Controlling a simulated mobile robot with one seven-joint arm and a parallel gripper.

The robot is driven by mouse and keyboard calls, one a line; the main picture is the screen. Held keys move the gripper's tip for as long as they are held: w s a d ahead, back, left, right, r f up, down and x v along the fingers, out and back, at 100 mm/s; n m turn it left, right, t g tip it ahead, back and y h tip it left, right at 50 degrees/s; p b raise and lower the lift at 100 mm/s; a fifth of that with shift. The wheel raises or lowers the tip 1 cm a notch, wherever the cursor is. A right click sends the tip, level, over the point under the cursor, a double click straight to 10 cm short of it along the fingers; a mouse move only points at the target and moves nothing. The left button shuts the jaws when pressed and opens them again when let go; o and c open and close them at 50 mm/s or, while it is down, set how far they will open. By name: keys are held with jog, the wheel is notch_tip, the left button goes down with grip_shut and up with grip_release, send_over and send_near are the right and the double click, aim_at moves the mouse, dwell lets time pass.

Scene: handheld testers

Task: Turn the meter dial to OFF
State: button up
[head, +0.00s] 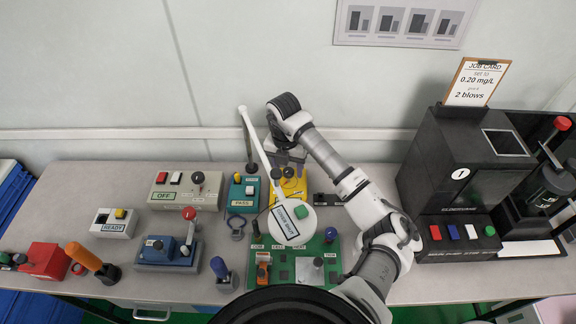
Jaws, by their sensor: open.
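A yellow device (275,194), which looks like the meter, stands at the middle of the bench. Two dark round parts show on its top; which of them is the dial, and where it points, is too small to tell. My gripper (288,168) is open and points down just above the yellow device's back part. I cannot tell whether the fingers touch it. My gripper and a white lamp arm hide part of the device. A grey box (207,198) to the left bears an OFF label (163,196), with red and white buttons and a dark knob.
A green board (318,248) lies in front. A black machine (455,160) stands at right.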

jog(key=shift+c, duration=0.4)
jog(key=c, duration=0.9)
